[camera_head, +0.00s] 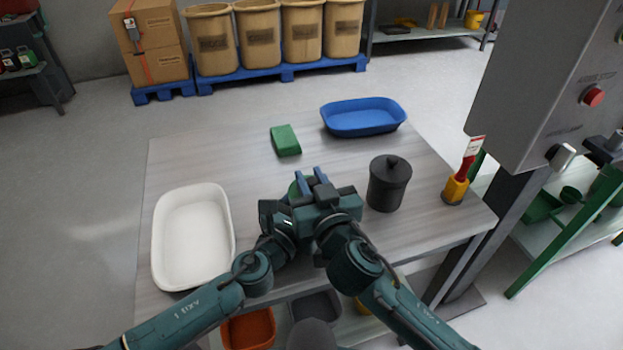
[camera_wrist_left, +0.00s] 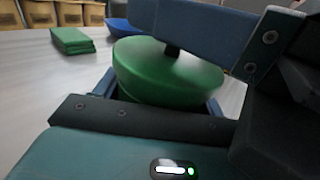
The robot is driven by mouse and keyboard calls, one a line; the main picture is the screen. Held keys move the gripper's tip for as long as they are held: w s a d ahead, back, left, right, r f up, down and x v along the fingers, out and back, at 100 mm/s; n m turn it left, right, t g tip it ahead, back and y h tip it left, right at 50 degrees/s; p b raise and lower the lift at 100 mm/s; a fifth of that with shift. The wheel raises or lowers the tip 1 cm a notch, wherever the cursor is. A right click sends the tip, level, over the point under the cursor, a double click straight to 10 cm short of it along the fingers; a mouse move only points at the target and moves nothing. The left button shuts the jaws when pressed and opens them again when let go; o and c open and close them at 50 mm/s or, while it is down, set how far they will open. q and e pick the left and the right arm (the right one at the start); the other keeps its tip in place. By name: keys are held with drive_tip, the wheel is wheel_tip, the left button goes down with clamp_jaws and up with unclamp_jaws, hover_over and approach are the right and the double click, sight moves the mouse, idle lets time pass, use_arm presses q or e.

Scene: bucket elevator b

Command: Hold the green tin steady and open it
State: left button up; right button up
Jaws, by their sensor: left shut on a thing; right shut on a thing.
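The green tin (camera_wrist_left: 165,95) stands on the table, and its round lid (camera_wrist_left: 165,68) with a dark knob (camera_wrist_left: 173,49) shows in the left wrist view. My left gripper (camera_wrist_left: 160,98) is shut on the tin's body, a finger on either side. My right gripper (camera_head: 313,177) is above the tin and shut on the lid's knob; its blue finger crosses the top of the left wrist view. The lid appears to sit on the body, with no clear gap. In the head view the grippers hide most of the tin.
A white tray (camera_head: 166,236) is at the left, a green block (camera_head: 285,141) and a blue tray (camera_head: 363,121) behind. A dark lidded canister (camera_head: 387,187) stands close right of my right gripper. A yellow holder with a red-handled tool (camera_head: 456,189) is near the right edge.

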sight(312, 180)
clamp_jaws()
drive_tip(key=shift+r, duration=0.2)
idle(0.5)
drive_tip(key=shift+r, duration=0.95)
drive_tip(key=shift+r, duration=2)
use_arm(q)
drive_tip(key=o, duration=1.4)
drive_tip(key=shift+o, duration=0.2)
